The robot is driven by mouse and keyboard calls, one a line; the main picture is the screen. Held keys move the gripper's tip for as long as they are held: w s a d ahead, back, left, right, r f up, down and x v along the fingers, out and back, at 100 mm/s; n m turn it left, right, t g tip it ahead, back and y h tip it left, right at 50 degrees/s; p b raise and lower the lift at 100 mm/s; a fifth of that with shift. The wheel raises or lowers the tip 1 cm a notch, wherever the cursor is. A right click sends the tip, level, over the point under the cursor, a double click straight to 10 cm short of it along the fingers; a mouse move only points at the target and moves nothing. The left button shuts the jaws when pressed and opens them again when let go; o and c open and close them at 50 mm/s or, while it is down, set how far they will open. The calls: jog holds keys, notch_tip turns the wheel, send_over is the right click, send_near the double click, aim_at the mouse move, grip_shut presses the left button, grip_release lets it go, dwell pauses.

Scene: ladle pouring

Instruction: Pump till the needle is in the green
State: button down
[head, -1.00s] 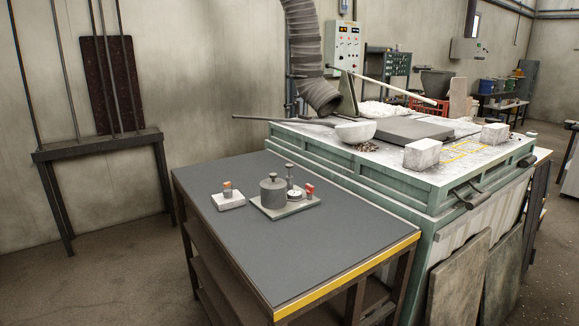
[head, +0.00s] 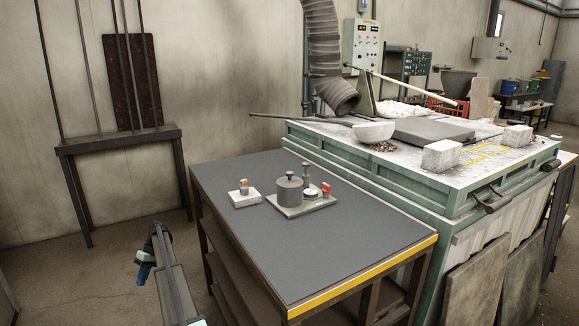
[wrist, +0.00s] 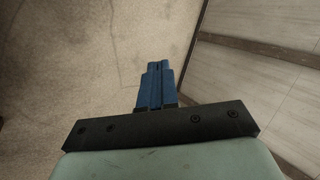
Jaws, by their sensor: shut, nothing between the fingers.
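The pump unit stands on the grey-topped table (head: 330,255) in the head view. The gauge's needle and green zone are too small to read. My gripper (head: 142,272) is at the lower left, left of the table and apart from the pump. In the wrist view its blue fingers (wrist: 155,68) are shut and empty, with floor behind them.
A small pale block with an orange-topped part (head: 244,196) sits left of the pump. The table's near half is clear. A green-framed bench (head: 420,182) adjoins on the right, with a ladle (head: 373,131) and pale blocks. A wall rack (head: 120,143) stands back left.

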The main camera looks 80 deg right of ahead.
jog(key=s+d+r+t, duration=0.2)
jog(key=s+d+r, duration=0.2)
jog(key=d+r, duration=0.9)
jog(key=s+d+r+t, duration=0.1)
jog(key=s+d+r, duration=0.3)
jog(key=d+r, duration=0.9)
notch_tip(320, 180, up, 24)
jog(key=r+m+t+h, duration=0.1)
jog(key=m+t+h, duration=0.3)
jog(key=m+h, duration=0.45)
send_over(306, 165)
jog(key=d, duration=0.2)
jog(key=shift+s+a+f+n, duration=0.15)
jog(key=shift+s+f+n, duration=0.1)
jog(key=shift+s, duration=0.15)
jog(key=shift+f, duration=0.1)
jog(key=shift+f, duration=4.35)
